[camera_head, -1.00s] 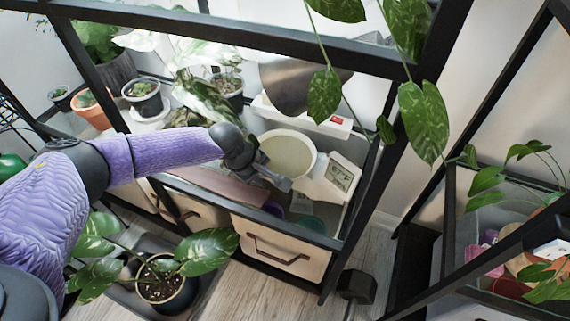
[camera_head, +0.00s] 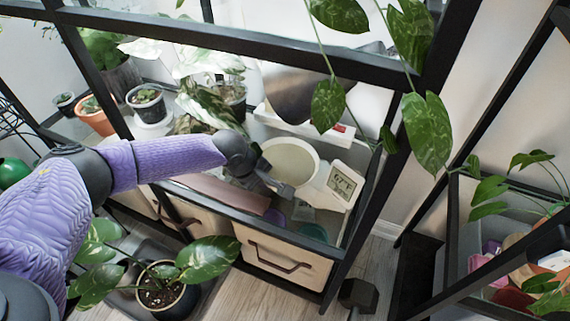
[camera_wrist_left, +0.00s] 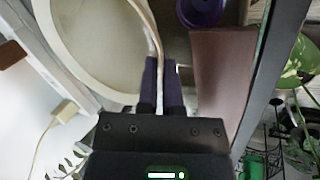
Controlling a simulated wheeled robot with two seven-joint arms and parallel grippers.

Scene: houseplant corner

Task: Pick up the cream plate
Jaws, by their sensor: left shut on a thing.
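The cream plate (camera_head: 291,160) is in the shelf compartment, next to a white digital thermometer, in the head view. It fills the upper left of the left wrist view (camera_wrist_left: 100,38), with its rim running between the fingers. My left gripper (camera_head: 284,190) is at the plate's near edge, with its dark fingers (camera_wrist_left: 161,84) closed on the rim. In the head view the gripper hides part of that edge. Whether the plate is clear of the shelf surface cannot be told. My right gripper is in neither view.
The digital thermometer (camera_head: 342,183) stands close to the plate's right. A purple pot (camera_wrist_left: 201,12) and a pinkish-brown board (camera_wrist_left: 222,70) are beside the gripper. The black shelf frame (camera_head: 385,170) and hanging leaves (camera_head: 428,130) bound the right side.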

